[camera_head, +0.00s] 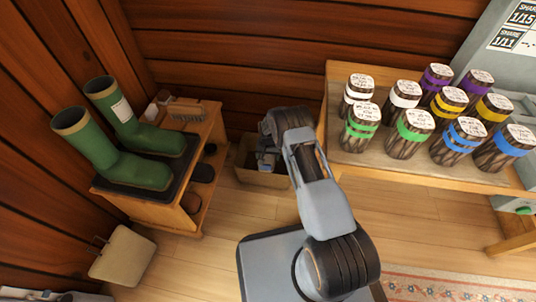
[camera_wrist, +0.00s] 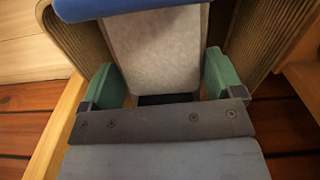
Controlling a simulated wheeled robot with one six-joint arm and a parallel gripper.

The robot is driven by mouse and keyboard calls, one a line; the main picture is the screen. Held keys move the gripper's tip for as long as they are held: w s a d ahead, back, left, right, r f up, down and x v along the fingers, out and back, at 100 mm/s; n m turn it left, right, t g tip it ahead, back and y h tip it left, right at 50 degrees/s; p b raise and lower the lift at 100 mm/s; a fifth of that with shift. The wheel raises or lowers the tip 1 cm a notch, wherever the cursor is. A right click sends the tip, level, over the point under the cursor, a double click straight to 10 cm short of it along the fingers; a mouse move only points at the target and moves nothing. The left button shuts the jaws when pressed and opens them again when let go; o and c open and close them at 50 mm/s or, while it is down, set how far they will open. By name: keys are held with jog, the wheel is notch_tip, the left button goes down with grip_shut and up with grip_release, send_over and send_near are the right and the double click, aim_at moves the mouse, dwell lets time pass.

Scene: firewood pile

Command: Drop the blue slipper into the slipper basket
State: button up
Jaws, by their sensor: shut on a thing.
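The slipper basket (camera_head: 258,179) is a tan box on the floor between the shoe bench and the log table. A pale grey face of the slipper shows between the fingers, with a blue part at the top edge. Ribbed walls of the basket (camera_wrist: 268,32) rise on both sides of the slipper. Whether the slipper touches the basket floor cannot be told.
A wooden bench (camera_head: 152,212) with green boots (camera_head: 130,150) and a brush (camera_head: 187,108) stands left of the basket. A table (camera_head: 430,176) with several banded logs stands to the right. Dark slippers (camera_head: 203,173) sit on the bench's lower shelf.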

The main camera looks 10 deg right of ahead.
jog(key=o, duration=0.8)
notch_tip(320, 180, up, 14)
jog(key=p, duration=0.5)
